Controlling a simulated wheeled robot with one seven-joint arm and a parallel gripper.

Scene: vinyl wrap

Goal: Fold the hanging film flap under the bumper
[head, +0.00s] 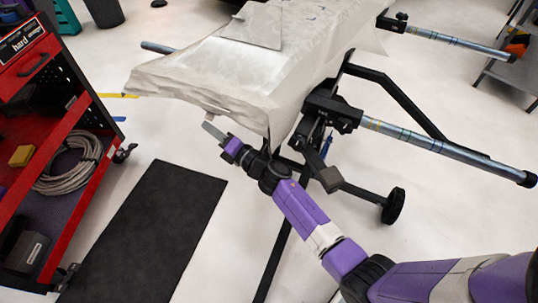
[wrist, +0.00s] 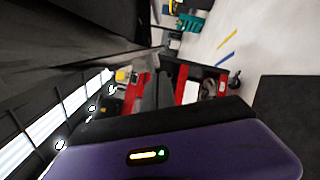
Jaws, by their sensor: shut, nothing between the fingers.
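The bumper (head: 285,45) is draped in pale, wrinkled film and lies on a stand in the upper middle of the head view. The film flap (head: 215,92) hangs along its near edge, with an uneven lower border. My gripper (head: 210,129) is just below that edge, pointing up and left, shut and empty. I cannot tell whether its tip touches the film. The wrist view shows my purple gripper housing along the bottom; a dark surface fills its upper left, and I cannot tell what it is.
The black stand (head: 332,110) has metal bars (head: 440,148) reaching right and a foot with a black wheel (head: 394,206). A red tool cart (head: 60,120) with coiled cable stands at left. A black mat (head: 150,235) lies on the pale floor. Floor between the cart and bumper is open.

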